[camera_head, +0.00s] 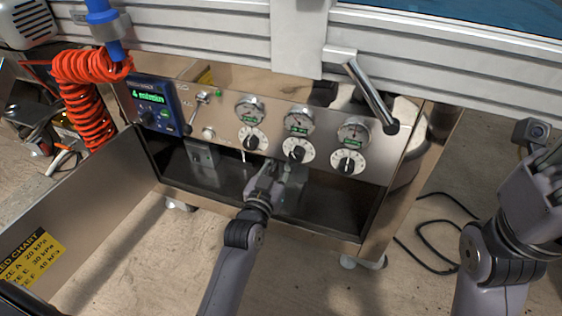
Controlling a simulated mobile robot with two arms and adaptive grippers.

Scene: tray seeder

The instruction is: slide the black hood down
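No part stands out clearly as a black hood. A black piece (322,92) shows behind the top of the steel control panel (222,112), and the open bay (335,208) below the panel is dark inside. My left gripper (279,172) reaches into the bay, just under the gauges and dials. Its fingertips are partly lost against grey and dark parts, so I cannot tell whether it is open or touching anything. My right gripper (545,180) is at the right edge, away from the panel, with its fingers partly out of frame.
An open door (95,215) with a yellow chart stands at left. A blue controller (157,104) and orange coiled hose (85,100) are nearby. A metal lever (370,96) sticks out above the right gauge. A black cable (425,240) lies on the floor at right.

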